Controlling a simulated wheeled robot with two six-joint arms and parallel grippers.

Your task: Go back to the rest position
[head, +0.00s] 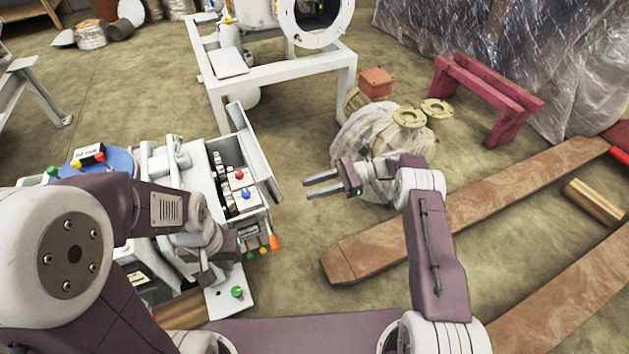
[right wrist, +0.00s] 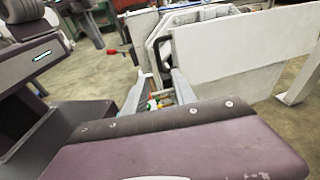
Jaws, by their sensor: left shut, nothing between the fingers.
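My left arm comes in from the left in the head view, and its gripper (head: 207,281) hangs low over the front of the white machine (head: 187,157), fingers pointing down. It is shut and empty, and partly hard to make out against the machine. My right gripper (head: 308,187) is right of the machine, over bare floor, with its two fingers apart and pointing left. It is open and empty. In the right wrist view the two fingers of my right gripper (right wrist: 158,92) also stand apart, with nothing clearly held between them.
The machine has an open lid (head: 252,150) and a panel of coloured buttons (head: 241,184). A plastic-wrapped object (head: 352,140) stands behind my right gripper. A white frame (head: 275,75) stands at the back. Long brown beams (head: 480,205) lie on the floor to the right.

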